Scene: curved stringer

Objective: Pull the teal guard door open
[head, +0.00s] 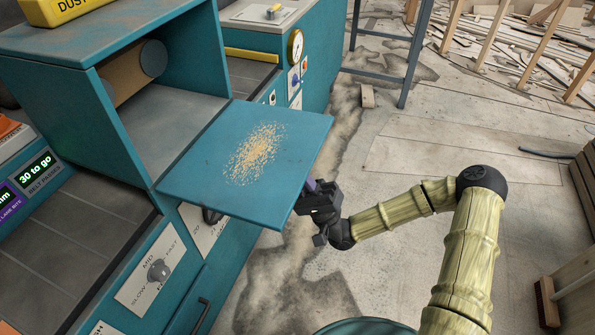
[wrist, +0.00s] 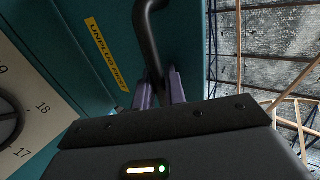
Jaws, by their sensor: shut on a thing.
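The teal guard door (head: 205,185) sticks out roughly level from the lower edge of the cabinet opening (head: 165,110). Its upward face carries a patch of sawdust (head: 255,150). My gripper (head: 311,186) is at the door's outer right edge, with its purple fingers partly hidden behind the panel. In the wrist view, my gripper (wrist: 160,88) is shut on the black bar handle (wrist: 148,40) of the door. The handle is hidden in the head view. The teal surface behind it (wrist: 185,35) bears a yellow "UNPLUG FIRST" label (wrist: 106,53).
Below the door, the machine's front has a speed knob (head: 159,270) and a dark handle (head: 201,315). A gauge (head: 295,46) and buttons stand behind. Open floor (head: 430,145) lies to the right, with a wooden crate (head: 570,285) at the far right.

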